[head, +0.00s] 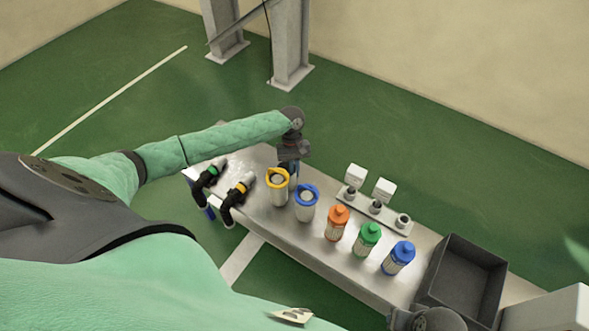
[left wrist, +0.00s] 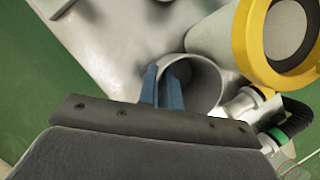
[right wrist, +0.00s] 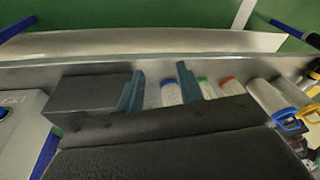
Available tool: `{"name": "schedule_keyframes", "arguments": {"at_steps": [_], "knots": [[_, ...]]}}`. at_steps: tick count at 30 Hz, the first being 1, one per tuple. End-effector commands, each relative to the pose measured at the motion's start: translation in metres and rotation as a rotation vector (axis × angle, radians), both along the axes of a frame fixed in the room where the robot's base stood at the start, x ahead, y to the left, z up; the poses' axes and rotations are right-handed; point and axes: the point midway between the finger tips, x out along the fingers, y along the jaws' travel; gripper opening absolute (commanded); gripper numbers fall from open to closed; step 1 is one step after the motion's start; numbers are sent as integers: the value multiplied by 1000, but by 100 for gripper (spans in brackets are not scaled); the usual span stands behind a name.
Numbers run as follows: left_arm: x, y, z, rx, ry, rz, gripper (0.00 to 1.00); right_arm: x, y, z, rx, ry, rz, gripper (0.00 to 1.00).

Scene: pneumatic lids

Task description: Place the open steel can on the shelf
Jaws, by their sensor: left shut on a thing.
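My left gripper (head: 289,163) is over the back left of the steel bench (head: 262,213). In the left wrist view its blue fingers (left wrist: 163,78) are shut on the wall of an open steel can (left wrist: 212,88), whose hollow inside shows. In the head view the can is mostly hidden behind the gripper and a yellow-ringed canister (head: 277,187). I cannot tell whether the can touches the bench. My right gripper (right wrist: 160,85) is open and empty, its fingers well apart. I cannot make out a separate shelf for certain.
A blue-ringed canister (head: 306,205) and orange (head: 337,222), green (head: 367,239) and blue (head: 398,258) bottles stand along the bench. A rack with white boxes (head: 356,175) is behind them. Two black elbow hoses (head: 207,183) lie left. A dark bin (head: 465,280) is right.

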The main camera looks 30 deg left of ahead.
Motion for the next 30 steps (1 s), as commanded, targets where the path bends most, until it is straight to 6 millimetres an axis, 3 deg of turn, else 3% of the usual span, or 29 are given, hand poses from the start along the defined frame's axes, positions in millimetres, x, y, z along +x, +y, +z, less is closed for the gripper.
{"name": "schedule_keyframes", "arguments": {"at_steps": [4,6,8,19,23,30], "knots": [[0,0,-2,-1,1,0,0,-2,2,2,4,8,-3,36],[0,0,-2,0,0,0,20,-3,3,2,6,10,-5,36],[0,0,-2,0,0,0,28,-3,4,2,8,11,-5,36],[1,0,1,0,-2,-1,28,-3,4,-1,9,4,0,36],[6,4,16,-1,-2,0,28,-1,6,-4,11,0,5,36],[19,15,59,0,-3,1,28,3,12,-12,25,-23,16,36]]}}
